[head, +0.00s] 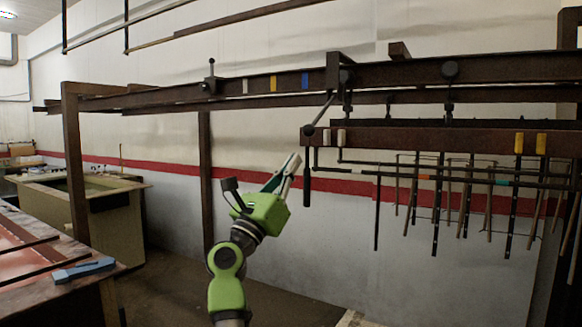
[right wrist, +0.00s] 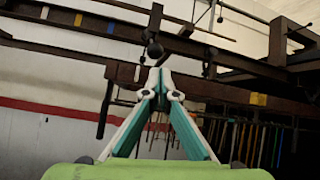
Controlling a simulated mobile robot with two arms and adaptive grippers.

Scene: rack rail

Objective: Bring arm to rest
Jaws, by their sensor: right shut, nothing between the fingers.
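My right gripper (head: 294,158) is raised in the middle of the head view, on its green and dark arm, with its fingers pointing up and to the right. The fingers are shut with nothing between them. In the right wrist view the white and teal fingers meet at their tips (right wrist: 160,74), in front of the rack beams. A dark hanging handle (head: 306,180) appears just right of the fingertips in the head view and left of them in the wrist view (right wrist: 104,112). I cannot tell the exact gap. My left gripper is not in view.
A dark steel rail (head: 230,88) with coloured tabs crosses above the gripper. A lower beam (head: 430,140) and several hanging rods stand at the right. A workbench with a blue block (head: 84,270) is at the lower left. Floor shows clear around the arm.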

